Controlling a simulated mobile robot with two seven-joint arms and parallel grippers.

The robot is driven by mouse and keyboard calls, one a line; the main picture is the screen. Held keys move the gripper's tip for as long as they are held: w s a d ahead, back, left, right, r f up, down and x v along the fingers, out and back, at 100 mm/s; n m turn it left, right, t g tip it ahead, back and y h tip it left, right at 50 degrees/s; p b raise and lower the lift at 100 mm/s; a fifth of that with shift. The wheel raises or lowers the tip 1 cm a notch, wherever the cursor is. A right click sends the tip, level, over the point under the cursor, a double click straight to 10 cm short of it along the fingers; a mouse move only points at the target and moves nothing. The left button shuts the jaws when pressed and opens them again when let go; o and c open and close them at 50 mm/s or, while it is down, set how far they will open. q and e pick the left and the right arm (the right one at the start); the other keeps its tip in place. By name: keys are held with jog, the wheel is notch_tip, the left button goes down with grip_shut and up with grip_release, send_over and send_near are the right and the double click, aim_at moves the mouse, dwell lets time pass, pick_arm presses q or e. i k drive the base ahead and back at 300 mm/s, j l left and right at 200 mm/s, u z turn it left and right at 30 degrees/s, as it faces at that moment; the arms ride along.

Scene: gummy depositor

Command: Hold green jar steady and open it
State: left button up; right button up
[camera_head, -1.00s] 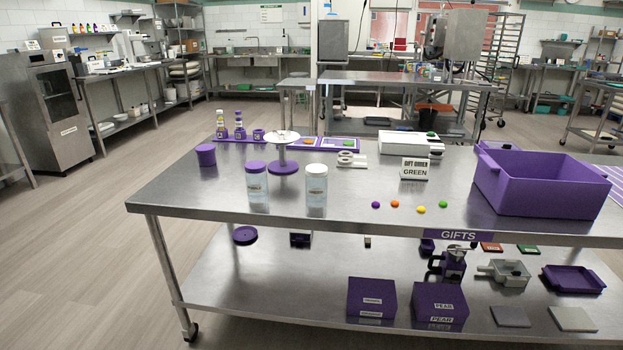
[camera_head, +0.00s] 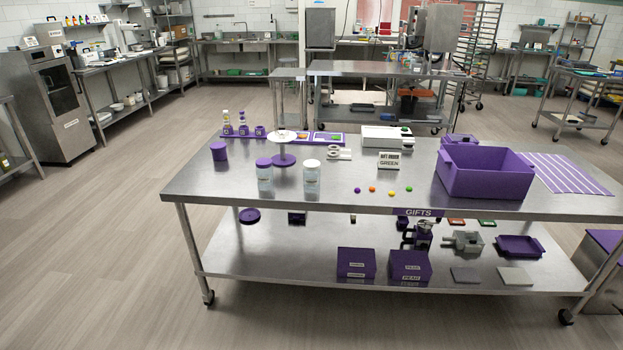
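Two clear jars stand upright near the front of the steel table (camera_head: 400,190). The left one is a jar with a purple lid (camera_head: 264,175), and the right one is a jar with a white lid (camera_head: 311,175). Both lids sit on their jars. Neither jar looks green. A small sign reading "GREEN" (camera_head: 389,161) stands behind the coloured balls. Neither of my grippers is in the view.
A purple bin (camera_head: 487,176) stands at the table's right, beside a striped mat (camera_head: 562,172). Purple boxes (camera_head: 356,262) fill part of the shelf.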

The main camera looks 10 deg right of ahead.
aim_at(310, 179)
jog(key=i+l+u, duration=0.1)
jog(key=i+l, duration=1.2)
